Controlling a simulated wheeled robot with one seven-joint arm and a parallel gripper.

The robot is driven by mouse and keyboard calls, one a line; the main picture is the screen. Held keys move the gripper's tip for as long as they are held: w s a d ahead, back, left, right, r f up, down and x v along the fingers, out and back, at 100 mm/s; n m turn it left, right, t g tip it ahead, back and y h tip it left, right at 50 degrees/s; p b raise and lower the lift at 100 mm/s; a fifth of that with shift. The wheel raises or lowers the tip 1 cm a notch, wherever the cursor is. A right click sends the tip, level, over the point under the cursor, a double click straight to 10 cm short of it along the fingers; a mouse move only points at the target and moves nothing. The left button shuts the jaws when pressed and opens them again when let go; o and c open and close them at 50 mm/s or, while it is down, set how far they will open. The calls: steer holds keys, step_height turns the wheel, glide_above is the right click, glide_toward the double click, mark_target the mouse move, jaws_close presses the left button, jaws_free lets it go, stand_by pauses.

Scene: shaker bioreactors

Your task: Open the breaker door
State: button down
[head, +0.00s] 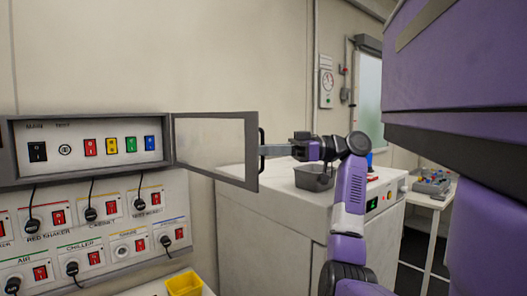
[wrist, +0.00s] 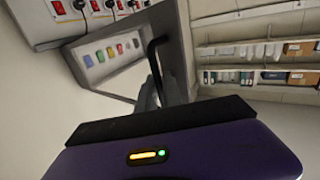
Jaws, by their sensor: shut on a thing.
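The breaker door (head: 215,148) is a clear panel in a grey frame, hinged at the right side of the breaker box (head: 85,148). It stands swung wide open, and the box's switches are uncovered. A dark handle (head: 262,148) is on the door's free right edge. My gripper (head: 268,150) is shut on this handle, with my purple arm reaching in from the right. In the wrist view the black handle (wrist: 154,62) runs down to the gripper fingers (wrist: 160,92), whose tips are partly hidden by the gripper body.
Below the box is a panel of labelled sockets and red switches (head: 95,225) with hanging plugs. A yellow bin (head: 184,284) is at the bottom. A white machine (head: 290,225) with a grey tub (head: 314,177) on top stands below my forearm. Shelves with boxes (wrist: 255,62) show in the wrist view.

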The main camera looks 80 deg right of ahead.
steer(key=c, duration=1.8)
jaws_free()
steer(key=shift+b+v, duration=0.8)
steer(key=shift+v, duration=3.05)
